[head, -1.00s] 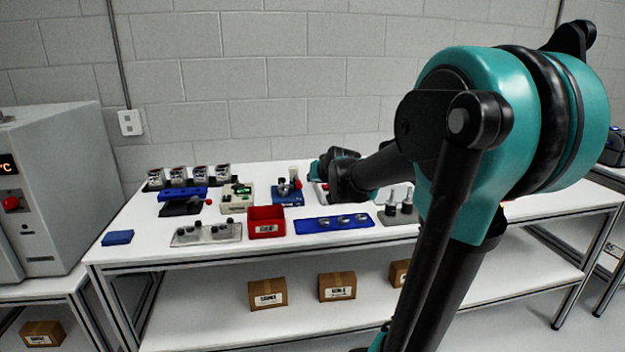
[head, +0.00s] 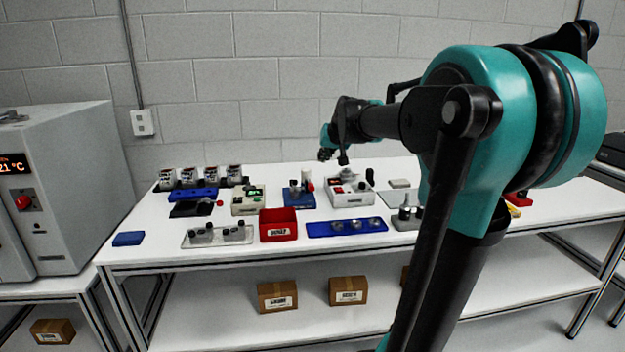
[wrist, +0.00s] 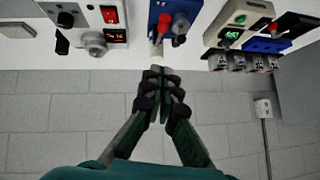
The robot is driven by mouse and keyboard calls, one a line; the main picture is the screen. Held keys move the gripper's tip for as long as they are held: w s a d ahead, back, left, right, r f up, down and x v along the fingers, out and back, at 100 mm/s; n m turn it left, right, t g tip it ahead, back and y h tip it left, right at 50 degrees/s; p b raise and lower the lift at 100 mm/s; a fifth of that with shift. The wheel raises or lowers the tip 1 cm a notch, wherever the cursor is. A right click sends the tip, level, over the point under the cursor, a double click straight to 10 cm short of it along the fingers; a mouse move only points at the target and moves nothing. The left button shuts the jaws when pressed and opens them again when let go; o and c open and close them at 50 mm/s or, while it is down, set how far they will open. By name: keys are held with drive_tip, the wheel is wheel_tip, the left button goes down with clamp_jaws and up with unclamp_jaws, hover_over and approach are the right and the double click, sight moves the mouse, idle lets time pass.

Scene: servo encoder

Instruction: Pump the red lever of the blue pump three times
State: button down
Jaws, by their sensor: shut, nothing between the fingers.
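The blue pump (head: 296,200) stands mid-table in the head view, between a beige device and a white device. A small red part, likely the end of its red lever (head: 309,187), shows on its right side. In the wrist view the blue pump (wrist: 158,12) is at the top, with the red lever end (wrist: 180,27) beside a grey knob. My gripper (head: 324,155) is above and behind the pump, apart from it. In the wrist view my gripper (wrist: 160,72) is shut and empty, fingertips together just below the pump in the picture.
The white device (head: 350,191) stands right of the pump and the beige device (head: 248,200) left. A red bin (head: 278,225) and a blue tray (head: 346,227) lie in front. Several cups (head: 201,175) stand at the back left. The brick wall (head: 250,90) is behind.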

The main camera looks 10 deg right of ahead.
idle(0.3)
drive_tip(key=x, duration=0.4)
drive_tip(key=s+f+x, duration=0.1)
drive_tip(key=x, duration=0.3)
drive_tip(key=s+f+x, duration=0.1)
drive_tip(key=x, duration=0.3)
drive_tip(key=shift+w+a+f, duration=0.2)
drive_tip(key=shift+w+a, duration=0.05)
drive_tip(key=shift+w, duration=0.1)
drive_tip(key=shift+f, duration=0.1)
